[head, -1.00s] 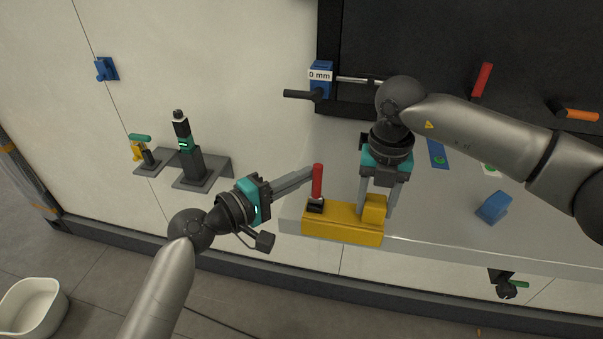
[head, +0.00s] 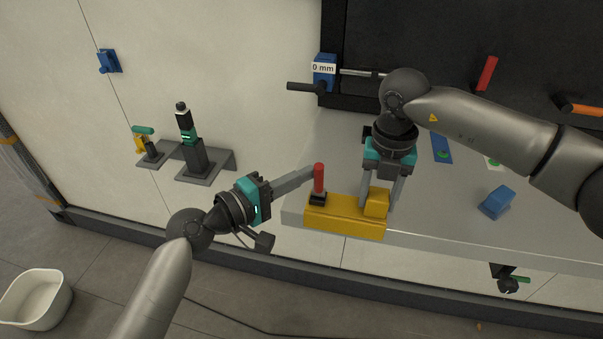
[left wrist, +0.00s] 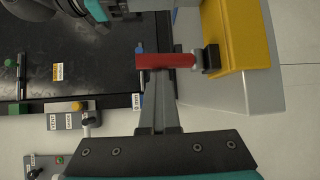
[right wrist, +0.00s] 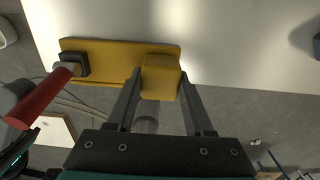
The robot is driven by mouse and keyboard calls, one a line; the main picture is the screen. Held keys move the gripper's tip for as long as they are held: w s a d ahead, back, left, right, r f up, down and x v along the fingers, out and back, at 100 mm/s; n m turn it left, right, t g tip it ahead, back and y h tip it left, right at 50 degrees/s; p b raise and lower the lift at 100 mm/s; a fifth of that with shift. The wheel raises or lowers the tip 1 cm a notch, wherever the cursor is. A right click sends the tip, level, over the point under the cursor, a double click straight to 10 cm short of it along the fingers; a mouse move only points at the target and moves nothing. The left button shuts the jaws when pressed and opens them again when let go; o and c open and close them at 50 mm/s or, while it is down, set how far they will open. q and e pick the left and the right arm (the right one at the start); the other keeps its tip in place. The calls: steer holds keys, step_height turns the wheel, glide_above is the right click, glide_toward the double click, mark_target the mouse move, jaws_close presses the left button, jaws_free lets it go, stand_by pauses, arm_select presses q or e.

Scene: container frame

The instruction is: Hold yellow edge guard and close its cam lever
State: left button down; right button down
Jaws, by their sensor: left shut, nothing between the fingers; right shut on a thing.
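The yellow edge guard (head: 345,222) sits on the front edge of the grey shelf, its raised block (right wrist: 160,77) at its right end. My right gripper (head: 380,208) is shut on this block from above. The red cam lever (head: 319,178) stands up from a black pivot at the guard's left end. In the left wrist view the lever (left wrist: 165,61) lies across the tips of my left gripper (left wrist: 158,75). My left gripper is shut and empty, its fingertips at the lever's left side; I cannot tell whether they touch it.
A blue block (head: 496,202) lies on the shelf (head: 440,230) to the right. A dark panel with a blue clamp (head: 324,72) stands behind. A black and green tool (head: 188,135) is on a wall bracket at left. A white bin (head: 35,299) is on the floor.

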arm_select(q)
steer(key=shift+s+d+f, duration=0.1)
steer(key=shift+s+f, duration=0.4)
steer(key=shift+s, duration=0.15)
arm_select(e)
steer(key=shift+a+r, duration=0.1)
steer(key=shift+a, duration=0.05)
arm_select(q)
steer(key=w+a, duration=0.1)
steer(key=w+a+r, duration=0.1)
steer(key=w, duration=0.1)
steer(key=shift+w+a+r, duration=0.15)
steer(key=shift+a+r, duration=0.05)
steer(key=shift+a, duration=0.05)
steer(key=s+a+f, duration=0.2)
steer(key=s+a, duration=0.4)
steer(key=shift+a+f, duration=0.35)
arm_select(e)
steer(key=shift+c, duration=1)
jaws_free()
